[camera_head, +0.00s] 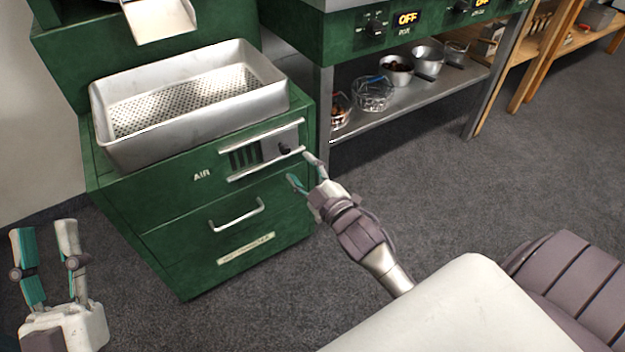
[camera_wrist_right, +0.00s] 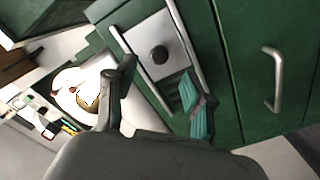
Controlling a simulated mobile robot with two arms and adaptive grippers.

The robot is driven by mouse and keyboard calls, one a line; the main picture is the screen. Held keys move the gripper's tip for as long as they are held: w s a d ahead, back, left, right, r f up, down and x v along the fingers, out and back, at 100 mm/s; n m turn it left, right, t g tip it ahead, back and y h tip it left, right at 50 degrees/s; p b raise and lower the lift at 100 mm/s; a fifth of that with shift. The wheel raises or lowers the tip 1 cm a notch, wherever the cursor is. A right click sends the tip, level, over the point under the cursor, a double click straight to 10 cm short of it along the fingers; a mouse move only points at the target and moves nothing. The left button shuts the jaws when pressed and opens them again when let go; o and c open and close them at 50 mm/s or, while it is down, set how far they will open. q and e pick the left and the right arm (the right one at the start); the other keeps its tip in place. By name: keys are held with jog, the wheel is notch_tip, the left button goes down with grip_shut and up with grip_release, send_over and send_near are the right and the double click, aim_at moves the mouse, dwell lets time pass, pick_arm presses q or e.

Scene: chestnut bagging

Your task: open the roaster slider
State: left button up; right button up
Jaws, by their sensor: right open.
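The roaster slider is a metal plate with a dark knob (camera_head: 284,148) on the green roaster's front, beside the AIR label. It runs between two pale rails, with dark vent slots showing to the left of the knob. In the right wrist view the knob (camera_wrist_right: 159,54) lies ahead, between the fingers' directions. My right gripper (camera_head: 304,171) is open, close in front of the slider's right end; it also shows in the right wrist view (camera_wrist_right: 165,97), empty and apart from the knob. My left gripper (camera_head: 45,240) is open and empty at the lower left, away from the roaster.
A perforated metal tray (camera_head: 125,150) sits on the roaster above the slider. A drawer with a metal handle (camera_head: 236,214) is below it. A steel shelf (camera_head: 425,95) with bowls and baskets stands at the right. Grey floor is clear in front.

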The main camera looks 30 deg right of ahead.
jog(key=shift+s+d, duration=0.1)
jog(key=shift+s, duration=2.2)
